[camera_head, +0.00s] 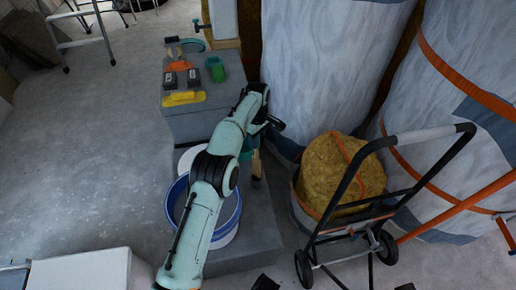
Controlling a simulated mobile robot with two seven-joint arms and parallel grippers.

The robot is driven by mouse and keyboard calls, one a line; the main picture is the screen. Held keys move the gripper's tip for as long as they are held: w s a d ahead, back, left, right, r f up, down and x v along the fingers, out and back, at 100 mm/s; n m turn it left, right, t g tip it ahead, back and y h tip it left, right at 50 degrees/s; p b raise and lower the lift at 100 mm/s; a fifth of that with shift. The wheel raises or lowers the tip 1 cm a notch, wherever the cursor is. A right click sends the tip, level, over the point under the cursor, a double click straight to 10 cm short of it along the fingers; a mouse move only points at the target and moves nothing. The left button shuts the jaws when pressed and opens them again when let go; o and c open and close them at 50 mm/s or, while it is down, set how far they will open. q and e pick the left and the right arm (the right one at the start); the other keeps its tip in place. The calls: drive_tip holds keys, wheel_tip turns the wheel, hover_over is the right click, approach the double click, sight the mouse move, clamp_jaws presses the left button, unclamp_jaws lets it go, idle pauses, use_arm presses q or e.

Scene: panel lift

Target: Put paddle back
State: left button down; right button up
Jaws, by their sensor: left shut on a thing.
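My left arm rises from the bottom of the head view, and its left gripper (252,145) points down beside the grey block. The gripper is shut on a tan, wood-coloured piece (257,165), which looks like the paddle. Most of it is hidden by my arm, so its full shape and tilt cannot be told. A blue-rimmed bucket (176,203) stands left of the gripper, partly behind my forearm. My right gripper does not show.
A grey bench (194,121) behind holds a yellow tool (183,98), black boxes (170,80) and a green item (215,69). A black hand cart (318,235) and a tub with a yellow bundle (338,170) stand at right. Open floor (90,180) lies left.

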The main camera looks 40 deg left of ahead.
use_arm(q)
wheel_tip(320, 180, down, 4)
drive_tip(key=shift+f+b, duration=0.2)
drive_tip(key=shift+b, duration=0.25)
drive_tip(key=c, duration=0.9)
unclamp_jaws()
drive_tip(key=shift+o, duration=0.2)
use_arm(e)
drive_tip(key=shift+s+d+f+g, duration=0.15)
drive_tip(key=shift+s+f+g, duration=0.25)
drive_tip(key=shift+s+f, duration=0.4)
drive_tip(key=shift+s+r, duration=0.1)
use_arm(q)
wheel_tip(320, 180, up, 11)
drive_tip(key=p, duration=0.3)
drive_tip(key=shift+f, duration=0.1)
drive_tip(key=shift+r+p, duration=0.65)
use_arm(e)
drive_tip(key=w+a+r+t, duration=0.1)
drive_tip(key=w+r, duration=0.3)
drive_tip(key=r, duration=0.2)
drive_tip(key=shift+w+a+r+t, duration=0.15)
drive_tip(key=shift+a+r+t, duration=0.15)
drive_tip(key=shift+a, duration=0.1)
